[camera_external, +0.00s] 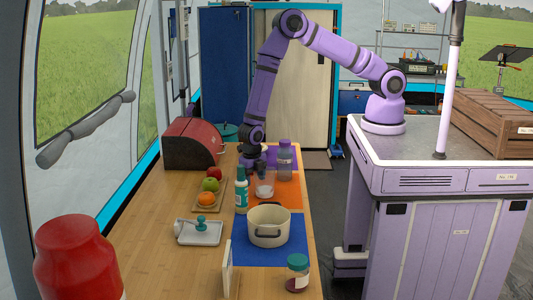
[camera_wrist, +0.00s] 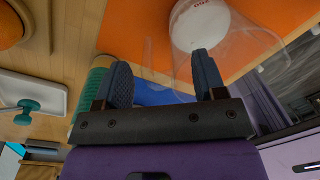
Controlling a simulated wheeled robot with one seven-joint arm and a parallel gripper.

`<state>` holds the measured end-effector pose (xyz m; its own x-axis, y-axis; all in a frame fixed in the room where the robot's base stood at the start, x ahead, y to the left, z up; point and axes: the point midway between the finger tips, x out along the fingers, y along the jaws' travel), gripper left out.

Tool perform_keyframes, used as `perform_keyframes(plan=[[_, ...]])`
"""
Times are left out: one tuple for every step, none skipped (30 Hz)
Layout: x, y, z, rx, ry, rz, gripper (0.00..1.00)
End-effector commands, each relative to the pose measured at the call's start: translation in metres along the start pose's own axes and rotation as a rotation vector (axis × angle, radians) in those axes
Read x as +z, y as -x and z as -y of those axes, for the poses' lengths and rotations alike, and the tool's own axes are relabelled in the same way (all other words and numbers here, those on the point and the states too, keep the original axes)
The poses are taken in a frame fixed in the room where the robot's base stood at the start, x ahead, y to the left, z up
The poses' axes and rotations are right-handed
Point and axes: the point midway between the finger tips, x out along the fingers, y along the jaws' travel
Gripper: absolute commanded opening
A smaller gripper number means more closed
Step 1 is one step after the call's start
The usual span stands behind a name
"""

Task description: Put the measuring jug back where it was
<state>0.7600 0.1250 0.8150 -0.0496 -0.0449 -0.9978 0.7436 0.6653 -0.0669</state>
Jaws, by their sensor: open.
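The measuring jug (camera_external: 265,188) is clear, with white contents low inside, and stands on the orange mat (camera_external: 288,198). In the wrist view the jug (camera_wrist: 200,28) is at the top, with red marking over the white. My gripper (camera_external: 257,172) is low over the counter, just behind the jug in the external view. In the wrist view its two dark fingers (camera_wrist: 162,62) are apart. The jug's clear edge or handle shows faintly between and beyond them; I cannot tell whether they touch it.
A teal-capped bottle (camera_external: 241,190) stands left of the jug, a purple-lidded bottle (camera_external: 285,160) behind right. A cream pot (camera_external: 269,226) stands in front on the blue mat (camera_external: 299,243). Fruit on a board (camera_external: 208,200) and a white tray (camera_external: 199,238) are further left.

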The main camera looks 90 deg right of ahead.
Motion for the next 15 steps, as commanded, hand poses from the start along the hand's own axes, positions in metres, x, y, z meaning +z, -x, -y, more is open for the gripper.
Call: perform_keyframes(plan=[[0.001,0.01,-0.001,0.003,-0.001,0.002,0.64],[0.001,0.015,0.0,0.003,-0.001,0.002,0.64],[0.001,0.024,-0.001,0.004,-0.001,0.002,0.64],[0.001,0.03,-0.001,0.004,-0.001,0.002,0.64],[0.001,0.036,0.0,0.003,-0.001,0.001,0.64],[0.001,0.045,0.0,0.004,-0.002,0.002,0.64],[0.001,0.051,0.0,0.003,-0.002,0.002,0.64],[0.001,0.057,0.0,0.002,-0.001,0.002,0.64],[0.001,0.065,-0.001,0.004,-0.001,0.002,0.64],[0.001,0.07,0.0,0.003,-0.001,0.002,0.64],[0.001,0.075,0.0,0.002,-0.001,0.002,0.64],[0.001,0.082,0.0,0.003,-0.001,0.002,0.64],[0.001,0.086,0.0,0.003,-0.001,0.002,0.64],[0.001,0.09,0.0,0.002,-0.001,0.001,0.64],[0.001,0.094,0.0,0.001,-0.001,0.001,0.64]])
